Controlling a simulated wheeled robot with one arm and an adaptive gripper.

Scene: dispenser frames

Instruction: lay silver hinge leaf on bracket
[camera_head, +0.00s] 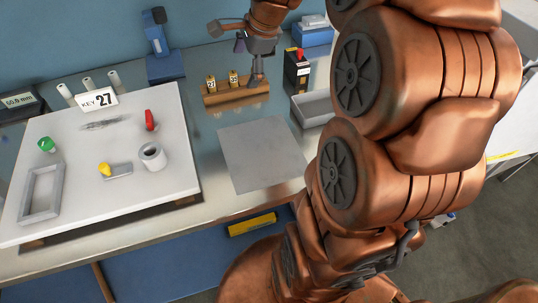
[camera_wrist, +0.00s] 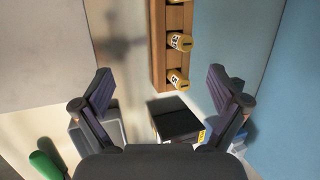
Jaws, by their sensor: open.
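A thin silver piece (camera_head: 104,123) lies on the white board in the head view; it is too small to tell whether it is the hinge leaf. A small grey block (camera_head: 119,172) with a yellow part beside it lies nearer the front; I cannot tell whether it is the bracket. My gripper (camera_head: 250,58) is over the wooden rack at the back of the bench, well right of the board. In the wrist view my gripper (camera_wrist: 165,98) has its two fingers spread wide, with nothing between them. Neither silver piece nor grey block is recognisable there.
The wooden rack (camera_head: 237,95) holds yellow numbered cylinders; the rack also shows in the wrist view (camera_wrist: 158,48). A black box (camera_head: 296,72) and grey bin (camera_head: 314,108) stand right. The board (camera_head: 75,195) also holds a grey frame (camera_head: 40,193) and ring (camera_head: 152,156). A grey mat (camera_head: 262,155) is bare.

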